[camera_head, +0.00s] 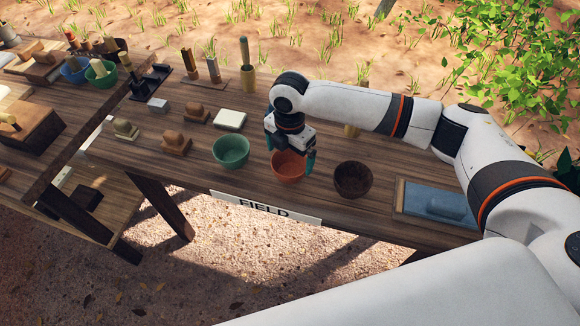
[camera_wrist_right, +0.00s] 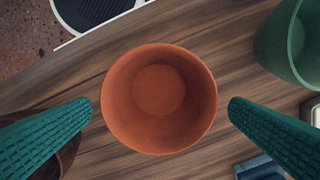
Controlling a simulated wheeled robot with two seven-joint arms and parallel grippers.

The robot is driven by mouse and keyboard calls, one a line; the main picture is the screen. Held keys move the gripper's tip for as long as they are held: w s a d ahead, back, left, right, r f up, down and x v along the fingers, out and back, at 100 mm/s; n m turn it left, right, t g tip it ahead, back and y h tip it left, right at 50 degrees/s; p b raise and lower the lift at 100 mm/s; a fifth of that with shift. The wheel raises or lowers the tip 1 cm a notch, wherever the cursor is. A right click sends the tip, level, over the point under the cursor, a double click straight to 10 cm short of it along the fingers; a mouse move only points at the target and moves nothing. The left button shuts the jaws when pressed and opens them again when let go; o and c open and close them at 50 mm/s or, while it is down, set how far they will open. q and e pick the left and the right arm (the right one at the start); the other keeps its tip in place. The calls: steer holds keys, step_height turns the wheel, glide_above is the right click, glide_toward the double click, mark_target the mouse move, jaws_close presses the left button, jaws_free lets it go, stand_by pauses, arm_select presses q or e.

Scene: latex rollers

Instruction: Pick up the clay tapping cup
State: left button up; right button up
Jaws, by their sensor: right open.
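The clay tapping cup, an orange-brown round bowl (camera_head: 287,168), stands upright on the wooden table near its front edge. In the right wrist view the cup (camera_wrist_right: 160,100) sits in the middle, its opening facing the camera, and looks empty. My right gripper (camera_head: 290,158) is above the cup, pointing down, with teal fingers. In the right wrist view my right gripper (camera_wrist_right: 162,104) is open, one finger on each side of the cup, with a visible gap to each side. My left gripper is not in view.
A green bowl (camera_head: 231,152) stands left of the cup and a dark brown bowl (camera_head: 353,180) stands right of it. A blue tray (camera_head: 436,203) lies farther right. Wooden-handled blocks (camera_head: 176,143) and a white block (camera_head: 230,119) sit behind to the left. A FIELD sign (camera_head: 265,207) hangs at the front edge.

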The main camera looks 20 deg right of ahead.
mark_target(290, 174)
step_height(290, 174, down, 3)
steer(key=shift+f, duration=0.2)
steer(key=shift+s, duration=0.1)
steer(key=shift+c, duration=0.2)
steer(key=c, duration=0.9)
steer(key=shift+r, duration=0.1)
